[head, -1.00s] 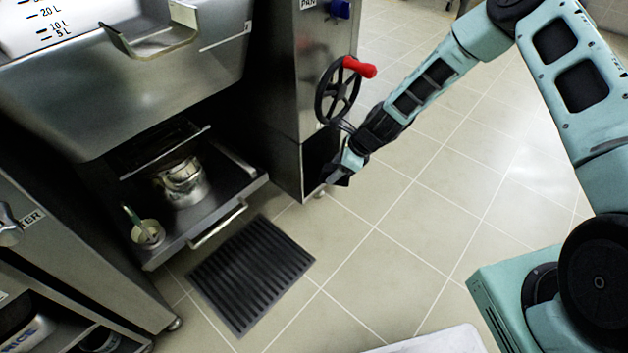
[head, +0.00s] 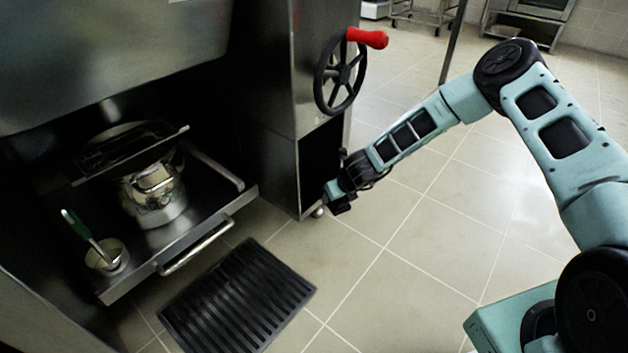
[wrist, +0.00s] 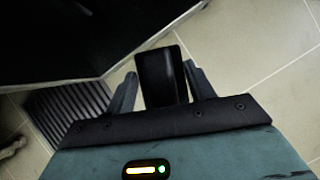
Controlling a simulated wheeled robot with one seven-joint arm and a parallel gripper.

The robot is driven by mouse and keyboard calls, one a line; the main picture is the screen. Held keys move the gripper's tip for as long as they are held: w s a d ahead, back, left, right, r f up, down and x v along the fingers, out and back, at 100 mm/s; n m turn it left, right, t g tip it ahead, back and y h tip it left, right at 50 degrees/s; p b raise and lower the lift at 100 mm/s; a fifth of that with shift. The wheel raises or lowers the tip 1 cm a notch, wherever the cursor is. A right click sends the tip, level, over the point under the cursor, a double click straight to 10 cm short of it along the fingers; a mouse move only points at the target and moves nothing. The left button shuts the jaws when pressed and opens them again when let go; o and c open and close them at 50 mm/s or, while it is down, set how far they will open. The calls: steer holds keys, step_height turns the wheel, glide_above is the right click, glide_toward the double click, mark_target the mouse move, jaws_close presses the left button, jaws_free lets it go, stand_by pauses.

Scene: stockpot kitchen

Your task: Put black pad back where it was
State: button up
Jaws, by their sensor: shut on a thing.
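My gripper (head: 333,198) is low over the floor, by the lower front corner of the steel cabinet with the handwheel. In the wrist view its two fingers are shut on a small flat black pad (wrist: 161,77), which sticks out between them. The pad has a smooth, dark rectangular face. In the head view the pad is small and dark against the gripper and hard to make out.
A black ribbed mat (head: 238,299) lies on the tiles, left of my gripper. A pulled-out steel shelf (head: 187,237) holds a metal pot (head: 153,196) and a small cup (head: 106,257). A red-handled wheel (head: 341,72) juts from the cabinet (head: 282,75).

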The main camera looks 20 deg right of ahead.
steer(key=w+b, duration=0.1)
steer(key=w, duration=0.2)
steer(key=w+a, duration=0.1)
steer(key=w, duration=0.3)
steer(key=w+a+b, duration=0.1)
steer(key=w, duration=0.2)
steer(key=shift+w+a+b, duration=0.2)
steer(key=shift+a+b, duration=0.05)
steer(key=shift+b, duration=0.05)
steer(key=w, duration=0.1)
steer(key=w+b, duration=0.1)
steer(key=w+f+b, duration=0.1)
steer(key=shift+w+a, duration=0.1)
steer(key=shift+a, duration=0.25)
steer(key=shift+f+b, duration=0.3)
steer(key=shift+b, duration=0.2)
steer(key=o, duration=0.7)
